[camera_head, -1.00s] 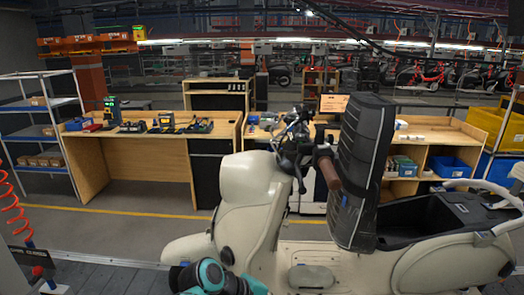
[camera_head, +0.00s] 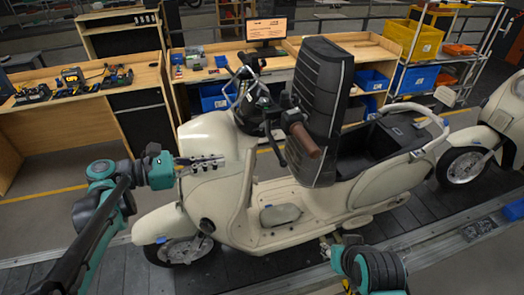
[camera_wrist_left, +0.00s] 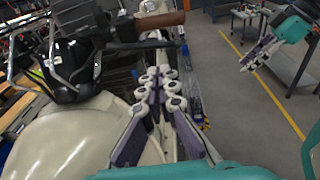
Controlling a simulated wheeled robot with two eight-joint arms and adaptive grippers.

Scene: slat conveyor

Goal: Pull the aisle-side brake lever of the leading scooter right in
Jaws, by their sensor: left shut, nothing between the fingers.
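The cream leading scooter (camera_head: 290,215) stands on the slat conveyor, its front to the left. Its near handlebar has a brown grip (camera_head: 303,140), and a dark brake lever (camera_head: 274,146) hangs beside the grip.
A tall black padded part (camera_head: 322,100) rises behind the grip. A second cream scooter (camera_head: 500,115) follows at the right. Wooden workbenches (camera_head: 85,125) with tools and a monitor (camera_head: 265,29) stand beyond the conveyor. The slats (camera_head: 60,277) at the near left are bare.

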